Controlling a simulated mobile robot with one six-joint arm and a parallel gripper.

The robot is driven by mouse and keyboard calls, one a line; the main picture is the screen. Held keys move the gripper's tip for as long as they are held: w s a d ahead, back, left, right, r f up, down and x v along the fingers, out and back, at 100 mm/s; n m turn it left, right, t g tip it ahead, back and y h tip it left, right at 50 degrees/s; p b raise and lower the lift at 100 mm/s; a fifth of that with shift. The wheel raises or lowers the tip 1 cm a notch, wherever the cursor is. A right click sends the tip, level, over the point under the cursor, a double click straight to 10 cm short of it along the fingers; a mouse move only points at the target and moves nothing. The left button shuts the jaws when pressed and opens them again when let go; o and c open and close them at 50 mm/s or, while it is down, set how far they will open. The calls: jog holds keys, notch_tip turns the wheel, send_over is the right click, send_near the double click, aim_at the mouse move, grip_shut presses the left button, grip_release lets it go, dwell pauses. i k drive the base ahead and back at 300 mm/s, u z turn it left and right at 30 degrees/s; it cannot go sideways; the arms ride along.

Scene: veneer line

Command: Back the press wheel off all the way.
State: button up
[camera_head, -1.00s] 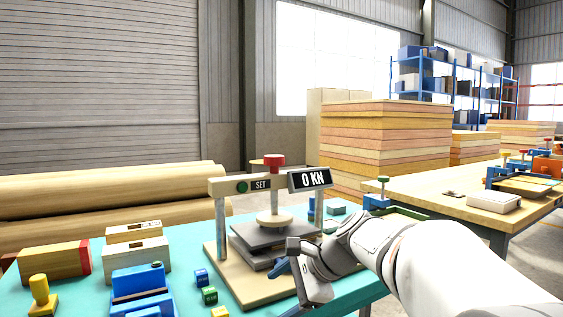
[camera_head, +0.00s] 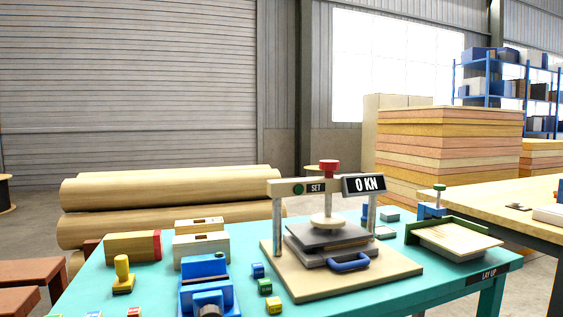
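The press (camera_head: 340,283) stands on the teal table, with two posts and a crossbeam. Its red press wheel (camera_head: 329,167) sits on top of the screw above the crossbeam. A pale round pressure foot (camera_head: 328,220) at the lower end of the screw is at or very near the upper dark plate (camera_head: 327,237); I cannot tell if they touch. The display (camera_head: 363,184) reads 0 KN, and a green lamp (camera_head: 298,189) sits beside the word SET. A blue handle (camera_head: 348,263) is at the front of the lower plate. My gripper is not in view.
Small blue, green and yellow cubes (camera_head: 265,287) lie left of the press, near a blue device (camera_head: 206,285) and wooden blocks (camera_head: 201,248). A green-edged tray with a pale board (camera_head: 455,241) lies to the right. Log rolls (camera_head: 160,190) lie behind the table.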

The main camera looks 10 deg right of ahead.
aim_at(329, 167)
jog(key=u, duration=1.5)
jog(key=k, duration=0.95)
jog(key=z, duration=1.55)
jog(key=i, duration=1)
jog(key=z, duration=0.1)
